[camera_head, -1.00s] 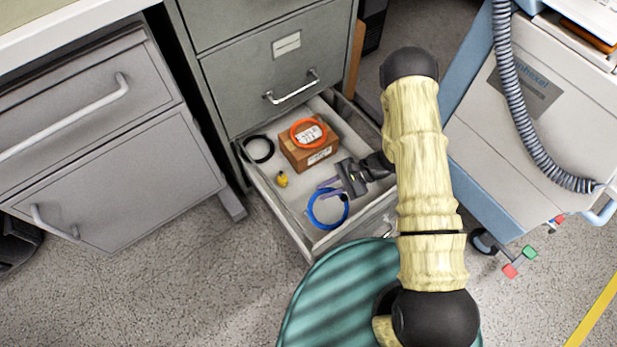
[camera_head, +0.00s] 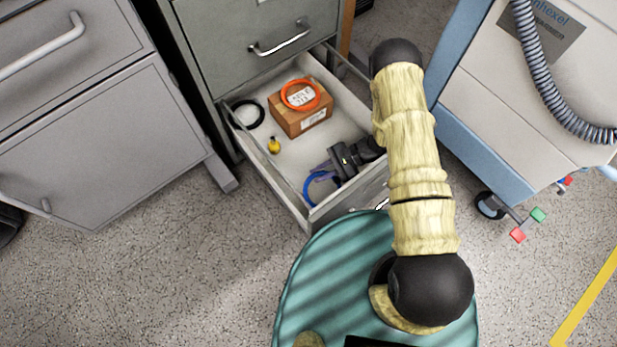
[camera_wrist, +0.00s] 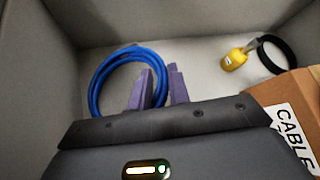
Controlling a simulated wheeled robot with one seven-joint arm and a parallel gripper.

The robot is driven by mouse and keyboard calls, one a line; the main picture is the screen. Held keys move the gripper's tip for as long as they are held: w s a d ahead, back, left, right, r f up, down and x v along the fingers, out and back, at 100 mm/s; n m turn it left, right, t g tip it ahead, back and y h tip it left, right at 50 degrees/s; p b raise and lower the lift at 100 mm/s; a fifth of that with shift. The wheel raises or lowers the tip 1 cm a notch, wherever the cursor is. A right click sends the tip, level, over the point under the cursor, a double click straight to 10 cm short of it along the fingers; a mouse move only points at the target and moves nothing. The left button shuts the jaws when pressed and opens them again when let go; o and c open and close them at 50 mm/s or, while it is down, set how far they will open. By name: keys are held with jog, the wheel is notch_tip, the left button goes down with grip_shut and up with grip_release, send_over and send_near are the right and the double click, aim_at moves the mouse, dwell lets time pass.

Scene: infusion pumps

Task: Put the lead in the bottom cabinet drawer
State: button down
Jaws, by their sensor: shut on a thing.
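The lead is a coiled blue cable (camera_head: 309,188). It is inside the open bottom cabinet drawer (camera_head: 268,178), near the front corner, partly hidden by my gripper and the drawer's front wall. My gripper (camera_head: 322,168) reaches down into the drawer and is shut on the lead. In the wrist view the blue coil (camera_wrist: 98,82) shows beside the purple fingers (camera_wrist: 163,84), which grip its right side. I cannot tell whether the coil touches the drawer floor.
The drawer also holds a cardboard box (camera_head: 300,115) with an orange coil (camera_head: 290,99) on it, a black coil (camera_head: 247,126) and a small yellow object (camera_head: 273,146). A wheeled machine (camera_head: 480,140) stands right; a grey cabinet (camera_head: 110,140) stands left.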

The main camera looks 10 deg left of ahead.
aim_at(309, 177)
jog(key=a+b, duration=0.1)
jog(key=s+a+b, duration=0.2)
jog(key=a, duration=0.1)
jog(key=shift+f, duration=0.3)
jog(key=shift+w+d+f+b, duration=0.2)
jog(key=shift+f+b, duration=0.2)
jog(key=shift+b, duration=0.35)
jog(key=shift+s+r, duration=0.1)
jog(key=c, duration=1.3)
grip_release()
